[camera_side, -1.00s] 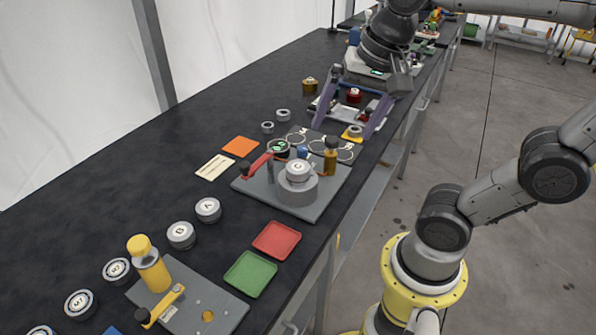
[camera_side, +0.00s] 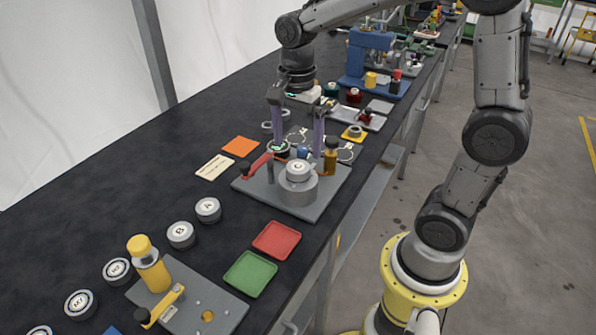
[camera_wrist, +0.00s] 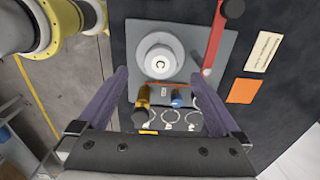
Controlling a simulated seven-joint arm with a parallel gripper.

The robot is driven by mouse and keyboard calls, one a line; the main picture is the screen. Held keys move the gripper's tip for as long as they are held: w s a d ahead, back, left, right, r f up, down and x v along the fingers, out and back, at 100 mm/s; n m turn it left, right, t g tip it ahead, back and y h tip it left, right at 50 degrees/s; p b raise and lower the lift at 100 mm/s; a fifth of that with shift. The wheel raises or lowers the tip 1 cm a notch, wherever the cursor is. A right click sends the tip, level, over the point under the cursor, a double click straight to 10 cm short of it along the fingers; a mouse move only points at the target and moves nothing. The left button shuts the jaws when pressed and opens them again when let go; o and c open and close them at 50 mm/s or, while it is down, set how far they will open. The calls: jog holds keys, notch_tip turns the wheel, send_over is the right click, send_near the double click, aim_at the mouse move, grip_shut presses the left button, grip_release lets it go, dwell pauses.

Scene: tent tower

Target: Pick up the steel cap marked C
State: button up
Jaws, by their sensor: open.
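The steel cap marked C (camera_side: 298,168) sits upright on a round grey holder (camera_side: 297,188) on the grey fixture plate (camera_side: 318,208). In the wrist view the cap (camera_wrist: 159,61) faces the camera, ahead of the fingers and between their lines. My gripper (camera_side: 297,154) is open and empty, with its purple fingers pointing down over the far part of the plate, behind the cap. The wrist view shows both fingers (camera_wrist: 168,84) spread wide. I cannot tell their exact height above the plate.
A red lever (camera_side: 258,164) and a yellow-and-black post (camera_side: 330,160) stand on the plate near the cap. Caps marked A (camera_side: 208,209) and B (camera_side: 181,235) sit at left. Red (camera_side: 277,240) and green trays (camera_side: 250,274) lie nearer.

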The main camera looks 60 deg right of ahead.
aim_at(298, 166)
jog(key=shift+d+f, duration=0.15)
jog(key=shift+f, duration=1.55)
jog(key=shift+d+f, duration=0.1)
jog(key=shift+f, duration=1.6)
jog(key=shift+c, duration=0.3)
jog(key=shift+w+r, duration=0.1)
grip_shut()
